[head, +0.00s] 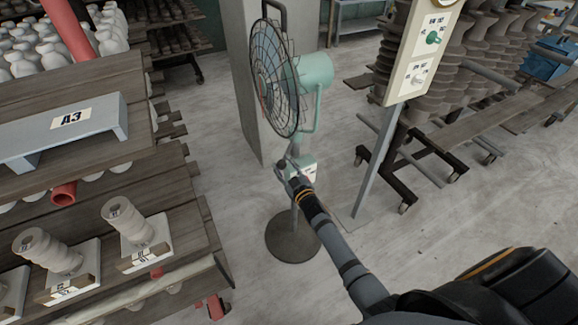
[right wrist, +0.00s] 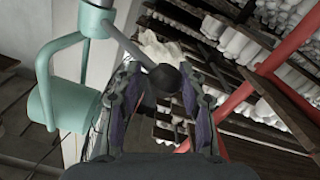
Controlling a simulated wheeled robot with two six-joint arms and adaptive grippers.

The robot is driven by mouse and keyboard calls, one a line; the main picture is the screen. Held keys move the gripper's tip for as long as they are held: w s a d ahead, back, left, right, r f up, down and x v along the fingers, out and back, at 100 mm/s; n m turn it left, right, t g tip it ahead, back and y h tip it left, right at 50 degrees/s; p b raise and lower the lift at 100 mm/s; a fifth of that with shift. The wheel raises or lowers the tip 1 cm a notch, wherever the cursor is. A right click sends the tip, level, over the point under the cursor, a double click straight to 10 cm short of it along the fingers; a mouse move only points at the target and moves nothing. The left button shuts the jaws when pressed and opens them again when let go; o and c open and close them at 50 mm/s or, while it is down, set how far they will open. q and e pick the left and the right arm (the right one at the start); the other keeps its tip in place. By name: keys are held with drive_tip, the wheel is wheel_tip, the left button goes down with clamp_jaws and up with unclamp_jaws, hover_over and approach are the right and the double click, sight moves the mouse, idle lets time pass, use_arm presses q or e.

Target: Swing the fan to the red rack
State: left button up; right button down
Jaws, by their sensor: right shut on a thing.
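The fan (head: 317,75) stands on a round dark base (head: 291,240), with a mint-green motor housing and a black wire cage facing left. In the right wrist view its green housing (right wrist: 62,90) is at the left, with a grey rod ending in a dark ball knob (right wrist: 166,76). My right gripper (head: 291,170) is at the fan's stem, just below the cage; its fingers (right wrist: 160,88) are shut on the knob. The red rack (head: 68,28) shows as a red post at the upper left, and as red bars (right wrist: 300,40) in the wrist view. My left gripper is not in view.
A grey pillar (head: 247,60) stands behind the fan. A sign panel (head: 423,55) on a slanted post is at the right, before a wheeled rack of brown pots (head: 465,65). Wooden shelves with an A3 board (head: 72,120) and spiral pieces (head: 130,222) fill the left.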

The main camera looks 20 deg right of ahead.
drive_tip(key=shift+w+a+r, duration=0.2)
drive_tip(key=shift+w+r, duration=0.1)
drive_tip(key=shift+r, duration=0.45)
drive_tip(key=c, duration=1.1)
unclamp_jaws()
drive_tip(key=shift+o, duration=0.7)
drive_tip(key=shift+w+a+f, duration=0.6)
drive_tip(key=shift+s+d, duration=0.4)
drive_tip(key=shift+s, duration=0.15)
drive_tip(key=s+d, duration=0.1)
drive_tip(key=s, duration=1)
drive_tip(key=shift+s, duration=0.3)
